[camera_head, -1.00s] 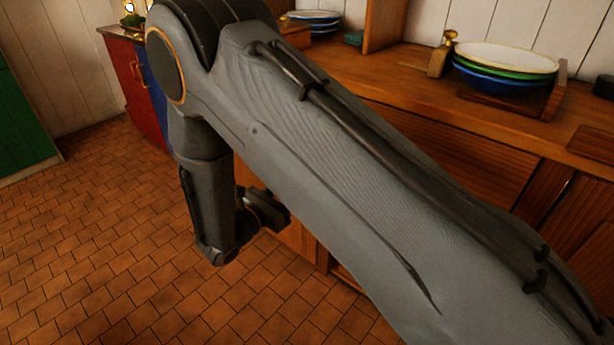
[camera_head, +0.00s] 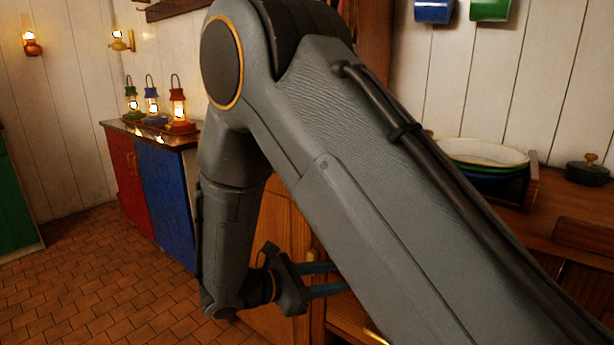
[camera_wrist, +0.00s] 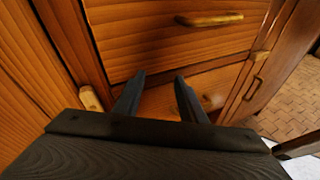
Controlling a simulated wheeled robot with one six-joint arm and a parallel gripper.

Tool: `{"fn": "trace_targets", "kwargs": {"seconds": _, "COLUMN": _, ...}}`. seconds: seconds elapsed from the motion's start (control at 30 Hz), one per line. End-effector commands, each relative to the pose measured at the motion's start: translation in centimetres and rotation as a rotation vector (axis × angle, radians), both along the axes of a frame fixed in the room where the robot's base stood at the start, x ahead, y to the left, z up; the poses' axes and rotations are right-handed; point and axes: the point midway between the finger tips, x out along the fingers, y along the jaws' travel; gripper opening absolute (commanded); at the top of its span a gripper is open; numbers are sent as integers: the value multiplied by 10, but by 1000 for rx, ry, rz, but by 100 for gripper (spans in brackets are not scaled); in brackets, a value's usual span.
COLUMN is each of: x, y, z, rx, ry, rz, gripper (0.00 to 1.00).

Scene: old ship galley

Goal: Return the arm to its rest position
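My gripper (camera_head: 325,280) shows low in the head view, partly hidden behind my own forearm, with its two fingers pointing right toward the wooden cabinet front. In the wrist view my gripper (camera_wrist: 158,92) has its two dark fingers apart with nothing between them. Beyond the fingers is a wooden drawer front (camera_wrist: 165,45) with a brass handle (camera_wrist: 209,19). My arm is bent, with the upper link crossing the head view and the lower link hanging down.
A wooden counter (camera_head: 560,225) runs along the right, with stacked bowls (camera_head: 482,153) and a dark lidded pot (camera_head: 587,170). A red and blue cabinet (camera_head: 165,195) at left bears several lit lanterns (camera_head: 151,103). Tiled floor (camera_head: 90,275) is clear at lower left.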

Motion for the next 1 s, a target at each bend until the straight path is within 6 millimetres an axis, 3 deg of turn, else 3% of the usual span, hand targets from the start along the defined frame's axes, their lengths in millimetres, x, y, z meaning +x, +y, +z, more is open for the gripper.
{"fn": "trace_targets", "kwargs": {"seconds": 0.03, "x": -11, "y": -17, "z": 11, "rx": 62, "ry": -5, "rz": -75, "gripper": 38}}
{"fn": "trace_targets", "kwargs": {"seconds": 0.2, "x": -56, "y": -57, "z": 31, "rx": 275, "ry": -22, "rz": -318, "gripper": 38}}
{"fn": "trace_targets", "kwargs": {"seconds": 0.4, "x": -113, "y": -82, "z": 47, "rx": 536, "ry": -72, "rz": -597, "gripper": 38}}
{"fn": "trace_targets", "kwargs": {"seconds": 0.7, "x": -184, "y": -78, "z": 66, "rx": 942, "ry": -202, "rz": -990, "gripper": 38}}
{"fn": "trace_targets", "kwargs": {"seconds": 1.0, "x": -214, "y": -59, "z": 81, "rx": 1224, "ry": -324, "rz": -1246, "gripper": 38}}
